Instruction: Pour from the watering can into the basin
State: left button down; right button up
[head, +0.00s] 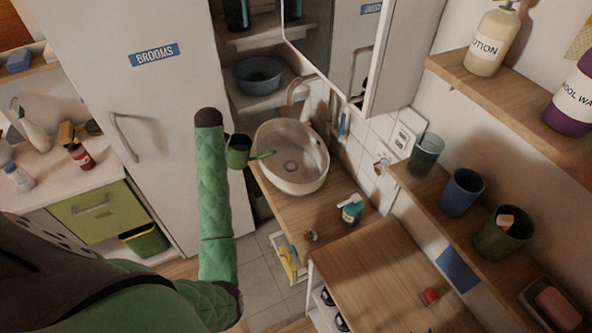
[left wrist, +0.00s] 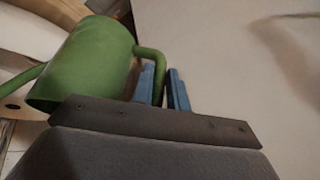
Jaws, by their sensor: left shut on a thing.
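The green watering can (head: 238,156) hangs at the left rim of the round white basin (head: 312,174). Its spout points right, with the tip over the basin's inside. No water stream shows, and I cannot tell how far the can is tilted. In the left wrist view the can's body (left wrist: 88,62) is at upper left, with part of the basin (left wrist: 18,38) beyond it. My left gripper (left wrist: 163,84) has its blue fingers on either side of the can's handle and is shut on it. My right gripper is not in view.
A white brooms cabinet (head: 165,110) is close on the left. A wooden shelf with cups (head: 462,192) runs along the right.

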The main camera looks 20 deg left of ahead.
aim_at(234, 142)
pick_arm(q)
jog(key=shift+w+d+r+g+y, duration=0.2)
jog(key=shift+d+r+y, duration=0.4)
jog(key=shift+r, duration=0.4)
jog(key=shift+w+d+r+g+y, duration=0.15)
jog(key=shift+d+r+y, duration=0.25)
jog(key=shift+d+r, duration=0.5)
jog(key=shift+w+d+r+m+g+y, duration=0.15)
jog(key=shift+w+d+r+m+y, duration=0.15)
jog(key=shift+d+r+y, duration=0.5)
jog(key=shift+w+d+r+m+g+y, duration=0.15)
jog(key=shift+w+d+r+y, duration=0.3)
jog(key=shift+d, duration=0.5)
jog(key=shift+d+r, duration=0.15)
jog(key=shift+r, duration=0.05)
jog(key=shift+d+y, duration=0.1)
jog(key=shift+y, duration=0.15)
jog(key=shift+w+d+r+y, duration=0.1)
jog(key=shift+d+r+y, duration=0.2)
jog(key=shift+r, duration=0.15)
jog(key=shift+r, duration=0.1)
jog(key=shift+w+d+r+m, duration=0.1)
jog(key=shift+d+r+m, duration=0.15)
jog(key=shift+d+r, duration=0.1)
jog(key=shift+w+d+r+y, duration=0.1)
jog(key=shift+d+r+y, duration=0.25)
jog(key=shift+r+y, duration=0.15)
